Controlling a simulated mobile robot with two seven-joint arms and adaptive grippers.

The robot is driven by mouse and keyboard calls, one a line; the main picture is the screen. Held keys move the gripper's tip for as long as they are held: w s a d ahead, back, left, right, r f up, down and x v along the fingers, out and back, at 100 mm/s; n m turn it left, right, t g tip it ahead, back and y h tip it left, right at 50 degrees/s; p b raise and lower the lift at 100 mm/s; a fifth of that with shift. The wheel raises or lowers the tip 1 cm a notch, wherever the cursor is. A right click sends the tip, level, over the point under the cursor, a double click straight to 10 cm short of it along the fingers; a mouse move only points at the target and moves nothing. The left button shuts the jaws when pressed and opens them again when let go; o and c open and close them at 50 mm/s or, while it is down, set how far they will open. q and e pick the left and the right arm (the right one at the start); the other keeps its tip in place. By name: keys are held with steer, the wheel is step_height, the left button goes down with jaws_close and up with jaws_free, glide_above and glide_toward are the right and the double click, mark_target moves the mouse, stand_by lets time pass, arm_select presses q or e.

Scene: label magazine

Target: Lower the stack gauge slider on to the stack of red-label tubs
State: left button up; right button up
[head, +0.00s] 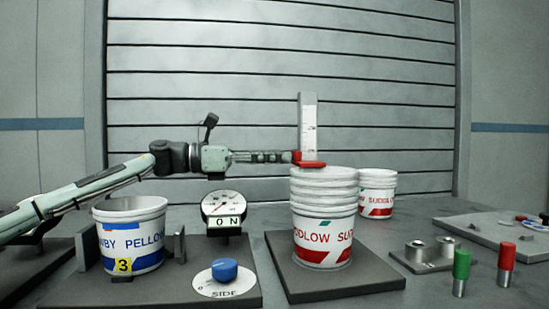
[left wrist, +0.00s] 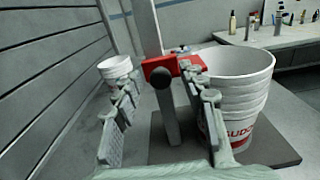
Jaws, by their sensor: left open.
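The stack of red-label tubs (head: 323,243) stands on a dark base plate, several white tubs nested together. It also shows in the left wrist view (left wrist: 240,104). Behind it rises the pale gauge post (head: 308,120). The red slider (head: 312,165) sits on the post at about the height of the top rim; I cannot tell whether it touches. In the left wrist view the slider (left wrist: 185,66) carries a dark round knob (left wrist: 161,77). My left gripper (head: 292,157) is open, its fingers on either side of the knob. My right gripper is not in view.
A blue-label tub (head: 130,238) stands at left by a round dial (head: 222,207) and a blue knob (head: 224,269). Another red-label tub (head: 376,193) stands behind. Green (head: 461,264) and red (head: 506,257) cylinders and a metal fixture (head: 430,250) are at right.

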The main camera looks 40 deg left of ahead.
arm_select(q)
steer(key=v, duration=1.2)
steer(key=shift+d, duration=0.1)
